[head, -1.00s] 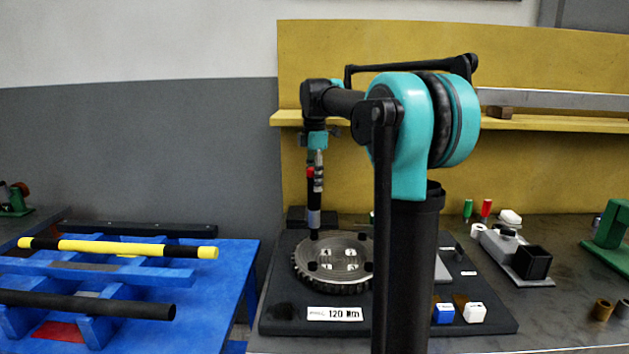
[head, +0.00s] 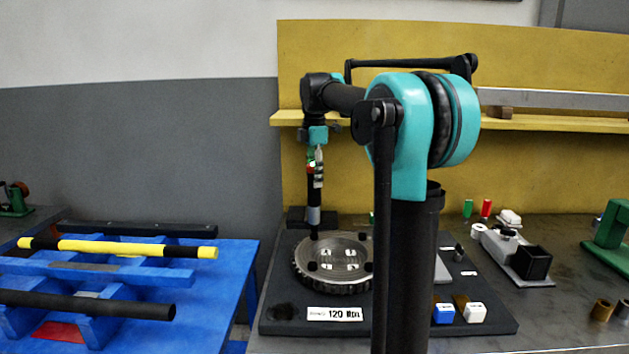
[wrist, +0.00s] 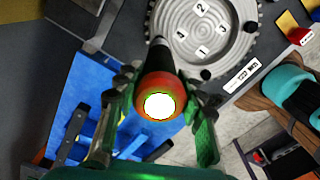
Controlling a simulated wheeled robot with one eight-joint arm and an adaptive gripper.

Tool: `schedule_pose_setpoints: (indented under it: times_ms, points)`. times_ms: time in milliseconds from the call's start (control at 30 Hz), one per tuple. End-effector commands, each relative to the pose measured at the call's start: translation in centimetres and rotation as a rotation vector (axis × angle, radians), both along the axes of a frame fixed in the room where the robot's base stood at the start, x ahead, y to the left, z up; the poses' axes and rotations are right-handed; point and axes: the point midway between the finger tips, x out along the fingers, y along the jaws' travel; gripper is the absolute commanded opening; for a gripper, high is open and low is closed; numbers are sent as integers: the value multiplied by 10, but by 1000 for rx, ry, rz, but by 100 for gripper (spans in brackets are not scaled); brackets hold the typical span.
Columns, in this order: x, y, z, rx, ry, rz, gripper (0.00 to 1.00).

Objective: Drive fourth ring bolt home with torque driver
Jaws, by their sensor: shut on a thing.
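My gripper (head: 315,153) is shut on the upper end of the torque driver (head: 314,190), a black upright tool with a grey lower band. In the wrist view my gripper's green fingers (wrist: 155,115) flank the driver's round orange-red top (wrist: 160,95), whose centre glows bright white-green. The driver's tip meets the back-left part of the toothed metal ring (head: 333,281), at a bolt place. The driver hides that bolt, so I cannot tell its depth. Black bolt heads show at the front left (head: 312,267) and front right (head: 368,267) of the ring.
The ring lies on a dark board with a white 120 Nm label (head: 334,314). Blue (head: 443,313) and white (head: 475,312) blocks stand at the board's right. A blue rack (head: 215,285) with yellow and black tubes is at left. A yellow shelf (head: 560,124) is behind.

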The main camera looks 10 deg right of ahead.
Motion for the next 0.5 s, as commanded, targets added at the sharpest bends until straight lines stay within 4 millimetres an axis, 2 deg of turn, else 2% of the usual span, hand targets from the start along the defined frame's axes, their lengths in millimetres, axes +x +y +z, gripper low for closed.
schedule_pose_setpoints:
  times_ms: [500]
  points:
    - [0,0,36,0,-1,0,0]
